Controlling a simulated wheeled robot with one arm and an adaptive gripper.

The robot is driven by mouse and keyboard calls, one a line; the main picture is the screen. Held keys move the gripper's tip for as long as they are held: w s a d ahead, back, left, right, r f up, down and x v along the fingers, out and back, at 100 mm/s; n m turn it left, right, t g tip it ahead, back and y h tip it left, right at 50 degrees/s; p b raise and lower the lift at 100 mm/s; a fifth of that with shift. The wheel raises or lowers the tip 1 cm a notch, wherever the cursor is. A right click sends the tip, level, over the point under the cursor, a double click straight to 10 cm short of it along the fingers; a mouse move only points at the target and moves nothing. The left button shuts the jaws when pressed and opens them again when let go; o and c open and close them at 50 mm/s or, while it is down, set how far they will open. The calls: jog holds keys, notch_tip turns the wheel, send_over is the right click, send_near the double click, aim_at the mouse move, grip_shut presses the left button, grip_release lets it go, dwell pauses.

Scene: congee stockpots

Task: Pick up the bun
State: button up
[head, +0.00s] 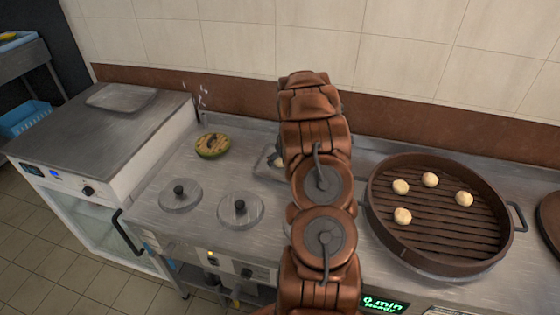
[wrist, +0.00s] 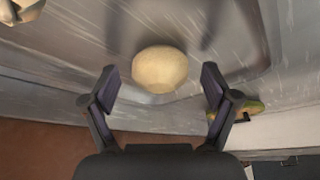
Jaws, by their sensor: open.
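A pale round bun (wrist: 160,69) rests on a grey metal surface in the wrist view. My gripper (wrist: 160,86) is open, with one finger to the left of the bun and one to the right. Clear gaps show between the bun and both fingers. In the head view my arm hides this bun and my gripper. Several other pale buns (head: 430,179) lie apart in a round brown slatted steamer (head: 440,240) at the right.
A round green-and-brown item (head: 212,145) lies on the counter and also shows beside the right finger in the wrist view (wrist: 248,107). Two round lids (head: 240,210) with dark knobs sit near the front. A tiled wall (head: 400,50) closes off the back.

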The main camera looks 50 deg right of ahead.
jog(key=shift+c, duration=0.2)
jog(key=c, duration=1.2)
jog(key=shift+o, duration=0.2)
jog(key=shift+r, duration=0.2)
